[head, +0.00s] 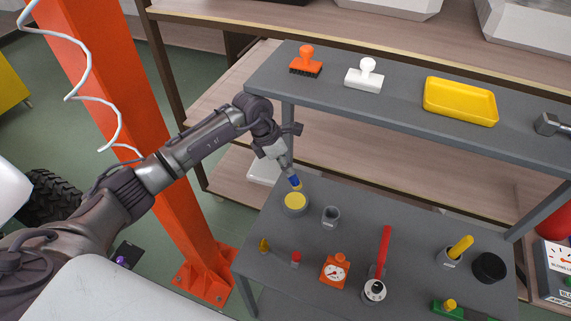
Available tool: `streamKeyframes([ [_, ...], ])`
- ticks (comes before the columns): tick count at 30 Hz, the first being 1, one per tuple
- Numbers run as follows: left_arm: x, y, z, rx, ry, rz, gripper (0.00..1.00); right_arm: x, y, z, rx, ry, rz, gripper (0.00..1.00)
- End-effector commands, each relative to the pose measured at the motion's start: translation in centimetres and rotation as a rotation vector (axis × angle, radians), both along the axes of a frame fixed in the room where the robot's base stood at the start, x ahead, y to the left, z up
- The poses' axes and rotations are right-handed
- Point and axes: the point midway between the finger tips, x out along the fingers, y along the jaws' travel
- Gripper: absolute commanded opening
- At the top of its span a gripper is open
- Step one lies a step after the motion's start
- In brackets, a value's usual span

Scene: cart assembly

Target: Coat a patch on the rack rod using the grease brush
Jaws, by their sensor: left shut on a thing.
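My left gripper (287,167) reaches in from the left and is shut on the grease brush (294,182), a small tool with a blue part and a yellowish lower end. The brush points down just above a round grey tin with a yellow top surface (295,201), on the lower grey shelf. I cannot tell whether its tip touches the tin. The gripper partly hides the brush. No part is clearly recognisable as the rack rod. My right gripper is out of view.
The lower shelf holds a grey cup (331,216), an orange gauge (335,270) and a red upright handle (383,250). An orange column (130,120) stands left.

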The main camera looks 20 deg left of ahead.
Motion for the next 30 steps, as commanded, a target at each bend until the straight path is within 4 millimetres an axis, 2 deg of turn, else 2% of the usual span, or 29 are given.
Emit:
streamKeyframes([
  [7, 0.0, -0.1, -1.7, -0.002, 0.001, -0.001, 0.00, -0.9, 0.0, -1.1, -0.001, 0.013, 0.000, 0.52],
  [18, 0.0, -0.1, -5.4, -0.001, 0.001, -0.001, 0.00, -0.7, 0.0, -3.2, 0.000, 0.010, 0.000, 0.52],
  [30, 0.0, 0.0, -5.9, 0.000, 0.000, 0.000, 0.00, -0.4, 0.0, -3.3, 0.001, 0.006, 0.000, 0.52],
])
